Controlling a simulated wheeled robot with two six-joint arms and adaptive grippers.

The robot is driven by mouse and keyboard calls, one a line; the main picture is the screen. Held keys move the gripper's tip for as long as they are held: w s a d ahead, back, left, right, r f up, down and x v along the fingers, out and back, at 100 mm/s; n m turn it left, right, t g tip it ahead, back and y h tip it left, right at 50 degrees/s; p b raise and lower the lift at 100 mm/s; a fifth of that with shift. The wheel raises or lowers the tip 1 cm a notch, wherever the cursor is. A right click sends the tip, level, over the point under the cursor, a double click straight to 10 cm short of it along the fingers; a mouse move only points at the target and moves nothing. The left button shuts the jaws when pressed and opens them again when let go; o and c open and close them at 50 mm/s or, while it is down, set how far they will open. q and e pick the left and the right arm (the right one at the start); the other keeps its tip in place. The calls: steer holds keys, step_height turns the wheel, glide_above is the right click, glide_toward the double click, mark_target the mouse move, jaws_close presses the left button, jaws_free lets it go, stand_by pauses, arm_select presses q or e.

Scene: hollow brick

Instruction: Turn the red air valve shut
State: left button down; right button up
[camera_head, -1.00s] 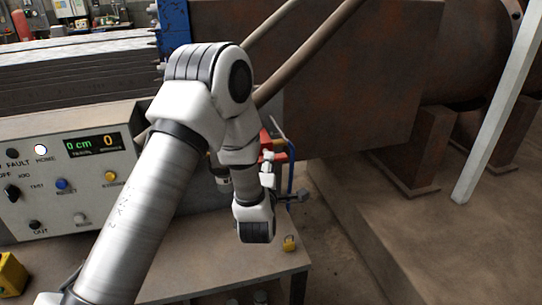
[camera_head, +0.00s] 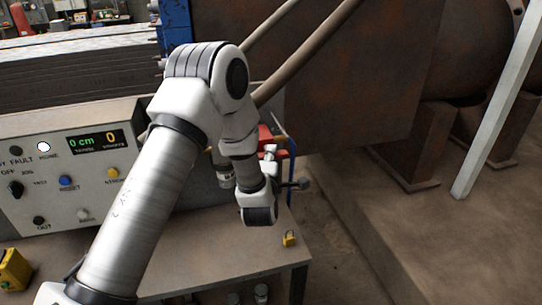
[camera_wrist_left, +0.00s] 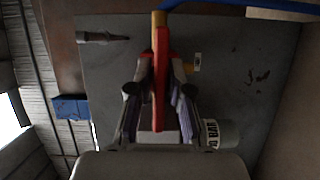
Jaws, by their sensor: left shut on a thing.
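The red air valve's lever (camera_wrist_left: 160,90) runs lengthwise between the fingers of my left gripper (camera_wrist_left: 161,72) in the left wrist view. The gripper is shut on it, one finger on each side. A brass-coloured fitting (camera_wrist_left: 159,19) and a blue hose (camera_wrist_left: 200,4) sit at the lever's far end. In the head view, red parts (camera_head: 265,135) show just beyond my left wrist, beside the blue hose (camera_head: 292,160). My wrist hides most of the valve there. My right gripper is not in view.
A control console (camera_head: 75,190) with knobs and a lit display stands at left. A yellow padlock (camera_head: 289,238) is near the bench's right edge (camera_head: 300,258). A rusty machine body (camera_head: 360,80) fills the back. A grey cylinder with a label (camera_wrist_left: 222,134) is close to the right finger.

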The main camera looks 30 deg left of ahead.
arm_select(q)
steer(key=m+g+p, duration=0.1)
steer(key=m, duration=0.3)
steer(key=shift+g, duration=0.4)
steer(key=m+g+p, duration=0.1)
steer(key=m, duration=0.1)
steer(key=shift+r+m+p, duration=0.1)
steer(key=shift+m+p, duration=0.2)
steer(key=shift+p, duration=0.1)
steer(key=m+g+y+p, duration=0.1)
steer(key=m+g+p, duration=0.1)
steer(key=m+p, duration=0.1)
steer(key=shift+m+g+p, duration=0.35)
steer(key=shift+m+g, duration=0.05)
steer(key=shift+m+g+y+p, duration=0.6)
steer(key=shift+m+g+p, duration=0.1)
steer(key=shift+m+p, duration=0.6)
steer(key=c, duration=1.2)
jaws_free()
